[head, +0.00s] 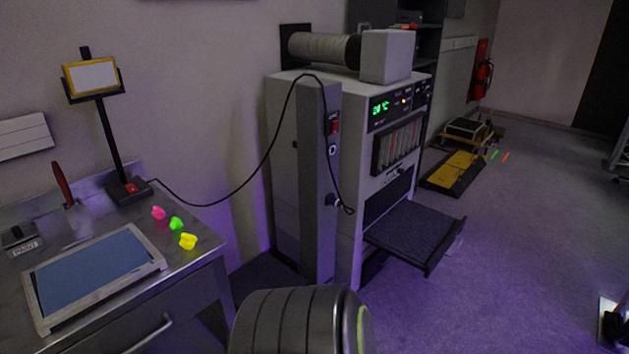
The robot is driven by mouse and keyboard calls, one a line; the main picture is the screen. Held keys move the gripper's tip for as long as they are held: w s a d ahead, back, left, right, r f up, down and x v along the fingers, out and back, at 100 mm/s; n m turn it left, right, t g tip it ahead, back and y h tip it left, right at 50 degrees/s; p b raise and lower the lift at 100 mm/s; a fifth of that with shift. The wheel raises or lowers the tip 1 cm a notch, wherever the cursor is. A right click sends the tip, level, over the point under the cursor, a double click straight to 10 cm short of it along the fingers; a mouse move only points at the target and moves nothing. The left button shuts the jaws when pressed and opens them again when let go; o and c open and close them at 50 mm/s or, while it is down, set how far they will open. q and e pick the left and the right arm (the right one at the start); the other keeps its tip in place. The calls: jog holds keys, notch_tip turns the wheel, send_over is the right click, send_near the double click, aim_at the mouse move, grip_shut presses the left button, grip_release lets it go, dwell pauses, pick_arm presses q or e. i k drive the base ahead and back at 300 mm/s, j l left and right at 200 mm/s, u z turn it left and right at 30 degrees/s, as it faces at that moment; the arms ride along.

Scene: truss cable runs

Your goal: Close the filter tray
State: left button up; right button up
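The filter tray (415,232) is a flat, dark, mesh-like panel with a raised front edge. It sticks out from the lower front of a light grey cabinet (351,240), toward the right, and stands open. A dark opening (388,200) shows in the cabinet front just above the tray. Neither of my grippers can be made out in the head view, and nothing touches the tray.
A metal workbench (215,245) at left holds a framed blue panel (95,270) and small coloured pieces. A black cable (262,168) runs from the bench stand to the cabinet. A yellow-black floor piece (455,173) lies behind the tray. The floor right of the tray is clear.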

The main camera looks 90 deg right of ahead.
aim_at(419, 235)
jog(key=l+z, duration=0.15)
jog(key=z, duration=3.6)
